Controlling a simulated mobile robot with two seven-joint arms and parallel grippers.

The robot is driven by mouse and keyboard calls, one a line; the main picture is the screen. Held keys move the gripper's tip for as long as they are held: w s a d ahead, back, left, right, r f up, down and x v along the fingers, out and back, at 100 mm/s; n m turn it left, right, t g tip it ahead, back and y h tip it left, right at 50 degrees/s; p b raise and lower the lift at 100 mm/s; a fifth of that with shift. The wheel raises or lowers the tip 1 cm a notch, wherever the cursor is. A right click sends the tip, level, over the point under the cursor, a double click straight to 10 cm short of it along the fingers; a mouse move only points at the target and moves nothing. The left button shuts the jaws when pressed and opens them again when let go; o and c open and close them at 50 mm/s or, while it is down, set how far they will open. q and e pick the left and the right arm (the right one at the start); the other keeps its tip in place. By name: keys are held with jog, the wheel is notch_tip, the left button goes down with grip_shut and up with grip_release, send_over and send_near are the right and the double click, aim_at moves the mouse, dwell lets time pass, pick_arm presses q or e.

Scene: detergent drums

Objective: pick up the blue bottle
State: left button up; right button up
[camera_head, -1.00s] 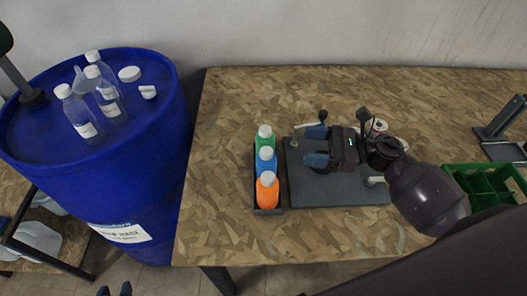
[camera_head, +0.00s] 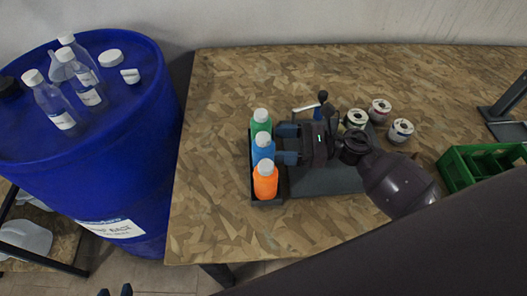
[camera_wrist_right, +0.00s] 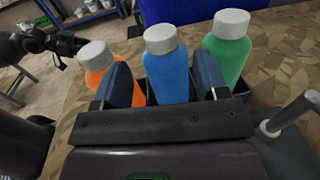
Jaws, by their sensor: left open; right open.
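The blue bottle (camera_head: 263,146), with a white cap, stands upright in a narrow black tray (camera_head: 252,172) between a green bottle (camera_head: 261,122) and an orange bottle (camera_head: 265,183). My right gripper (camera_head: 278,144) is open at its right side, pointing at it. In the right wrist view the blue bottle (camera_wrist_right: 167,76) shows between the two fingers of my right gripper (camera_wrist_right: 164,60); one finger is towards the orange bottle (camera_wrist_right: 98,68), the other towards the green bottle (camera_wrist_right: 228,50). I cannot tell contact. My left gripper (camera_head: 115,291) is open, its tips at the bottom edge, far from the bottles.
A dark plate (camera_head: 330,183) lies under my right gripper. Several small tins, including one (camera_head: 400,130), and a green crate (camera_head: 470,165) stand to the right. A blue drum (camera_head: 140,110) with clear bottles on top is at left. The table is clear behind the tray.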

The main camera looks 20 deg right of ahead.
aim_at(271, 141)
jog(key=x, duration=0.4)
jog(key=shift+w+r+p, duration=0.2)
jog(key=shift+r+p, duration=0.15)
jog(key=shift+w+a, duration=0.2)
jog(key=shift+a, duration=0.2)
jog(key=shift+f, duration=0.1)
jog(key=shift+c, duration=0.3)
jog(key=c, duration=1)
